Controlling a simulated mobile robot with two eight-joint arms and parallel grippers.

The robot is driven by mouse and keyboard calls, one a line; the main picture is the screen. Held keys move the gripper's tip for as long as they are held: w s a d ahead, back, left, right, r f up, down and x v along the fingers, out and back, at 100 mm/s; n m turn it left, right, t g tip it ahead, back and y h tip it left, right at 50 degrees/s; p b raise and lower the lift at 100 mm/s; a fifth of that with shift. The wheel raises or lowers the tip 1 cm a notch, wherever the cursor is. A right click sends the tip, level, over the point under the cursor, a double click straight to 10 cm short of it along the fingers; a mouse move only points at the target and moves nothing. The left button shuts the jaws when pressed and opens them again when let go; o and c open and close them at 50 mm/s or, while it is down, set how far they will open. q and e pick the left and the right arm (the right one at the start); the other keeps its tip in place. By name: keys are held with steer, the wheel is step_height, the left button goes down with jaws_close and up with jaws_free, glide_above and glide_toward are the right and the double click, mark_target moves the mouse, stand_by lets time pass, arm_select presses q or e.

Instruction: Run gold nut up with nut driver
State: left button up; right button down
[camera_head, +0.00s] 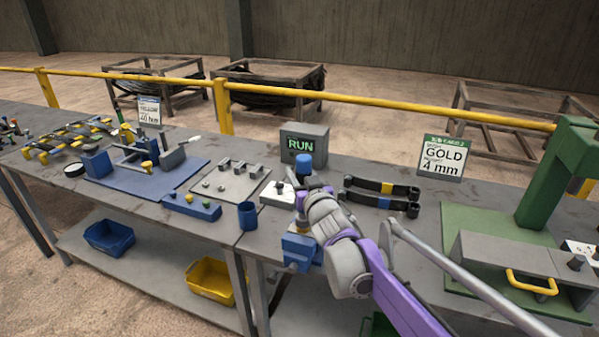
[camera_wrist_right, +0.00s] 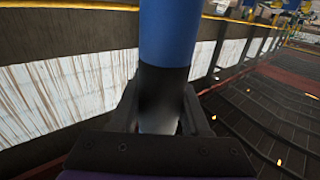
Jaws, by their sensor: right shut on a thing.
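The nut driver, with a blue handle (camera_head: 304,166), stands roughly upright above the bench near the middle of the head view. My right gripper (camera_head: 301,191) is shut on it. In the right wrist view, its blue handle (camera_wrist_right: 168,35) and black collar (camera_wrist_right: 162,85) rise between the fingers of my right gripper (camera_wrist_right: 160,112). The driver's lower end is hidden. I cannot make out the gold nut. A card (camera_head: 443,157) reads "GOLD" and "4 mm". Two dark leaf springs (camera_head: 362,198) lie right of the gripper, one with a yellow band, one with a blue. My left gripper is not in view.
A grey box (camera_head: 305,146) showing "RUN" stands behind the driver. A blue vise-like block (camera_head: 302,250) is at the front edge below my arm. A blue cup (camera_head: 247,214) stands left of it. A green press (camera_head: 566,170) is at right.

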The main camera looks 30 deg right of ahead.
mark_target(301, 155)
steer(key=shift+f+b, duration=0.3)
steer(key=shift+f, duration=0.3)
stand_by(1.2)
steer(key=shift+r, duration=0.15)
steer(key=shift+r+p, duration=1.3)
steer(key=shift+r, duration=0.55)
steer(key=shift+r+p, duration=0.75)
steer(key=shift+r, duration=0.8)
steer(key=shift+f, duration=0.1)
